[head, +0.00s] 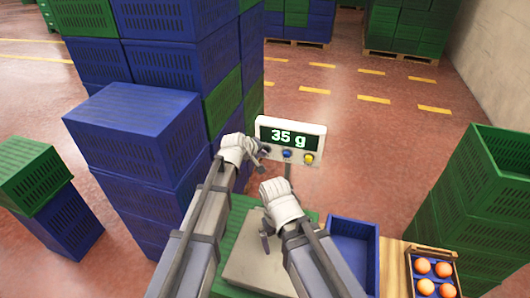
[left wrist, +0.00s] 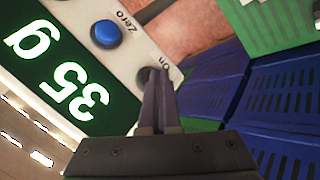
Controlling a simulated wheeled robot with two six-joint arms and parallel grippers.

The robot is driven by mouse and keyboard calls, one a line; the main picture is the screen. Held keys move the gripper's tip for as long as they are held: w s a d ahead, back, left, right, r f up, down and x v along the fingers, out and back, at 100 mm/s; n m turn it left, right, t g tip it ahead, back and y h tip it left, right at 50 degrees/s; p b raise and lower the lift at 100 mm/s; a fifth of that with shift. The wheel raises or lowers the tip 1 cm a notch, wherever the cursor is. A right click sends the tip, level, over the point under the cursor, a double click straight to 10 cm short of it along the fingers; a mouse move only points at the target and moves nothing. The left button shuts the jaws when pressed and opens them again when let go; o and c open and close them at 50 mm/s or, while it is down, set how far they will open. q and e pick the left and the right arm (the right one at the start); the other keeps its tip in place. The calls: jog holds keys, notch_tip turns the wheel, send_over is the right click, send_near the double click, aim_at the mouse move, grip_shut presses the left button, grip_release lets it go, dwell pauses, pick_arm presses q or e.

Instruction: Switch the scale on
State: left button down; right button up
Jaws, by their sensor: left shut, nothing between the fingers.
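The scale's white display head (head: 318,133) stands on a post behind the grey scale plate (head: 243,268). Its lit green screen reads 35 g. A blue Zero button (head: 287,155) and a yellow button (head: 308,158) show below the screen. My left gripper (head: 264,152) is shut and empty at the panel's left end. In the left wrist view its fingertips (left wrist: 157,82) are at the button beside the "On" label, largely hiding it; I cannot tell whether they press it. The Zero button (left wrist: 106,33) is beside them. My right gripper (head: 266,236) hangs over the plate, its jaws unclear.
Stacked blue and green crates (head: 145,115) stand close at left. An empty blue crate (head: 371,231) is right of the scale, next to a wooden box (head: 410,270) holding several oranges (head: 422,266). Green crates (head: 480,200) stand at far right. Open floor lies behind the display.

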pick_arm(q)
jog(key=shift+s, duration=0.15)
jog(key=shift+s+a, duration=0.3)
jog(key=shift+s, duration=0.45)
jog(key=s, duration=0.1)
jog(key=s+a, duration=0.1)
jog(key=s, duration=0.2)
jog(key=shift+s+a, duration=0.25)
jog(key=shift+s, duration=0.15)
jog(key=shift+s+f, duration=0.1)
dwell(0.7)
jog(key=s+a+f+m+g+y, duration=0.2)
jog(key=s+f+m+g+y, duration=0.1)
jog(key=s, duration=0.9)
jog(key=s+a+f+m+g+y, duration=0.2)
jog(key=s+m+g, duration=0.3)
jog(key=s, duration=0.7)
jog(key=shift+s+a+f+m+y, duration=0.45)
jog(key=shift+f+m, duration=0.2)
jog(key=shift+m, duration=0.45)
